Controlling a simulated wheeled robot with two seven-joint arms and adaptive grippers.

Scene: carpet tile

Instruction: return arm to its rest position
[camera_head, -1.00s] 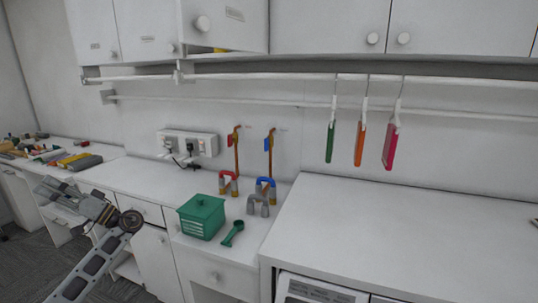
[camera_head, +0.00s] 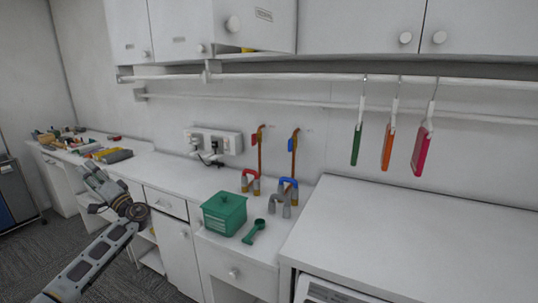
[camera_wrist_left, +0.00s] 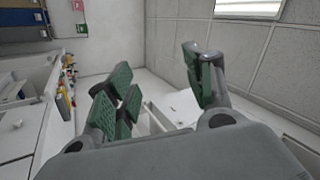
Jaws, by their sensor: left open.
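My left gripper (camera_head: 101,188) is at the left of the head view, raised in front of the counter and holding nothing. Its arm comes up from the lower left. In the left wrist view the two fingers (camera_wrist_left: 160,92) with green pads stand well apart, with nothing between them. My right gripper is in neither view.
A green lidded box (camera_head: 224,214) and a green scoop (camera_head: 254,231) stand on the counter right of my gripper. Horseshoe-shaped pieces (camera_head: 288,190) are behind them. Coloured boards (camera_head: 388,148) hang from a rail. Clutter (camera_head: 90,148) covers the far left counter. Grey carpet lies below.

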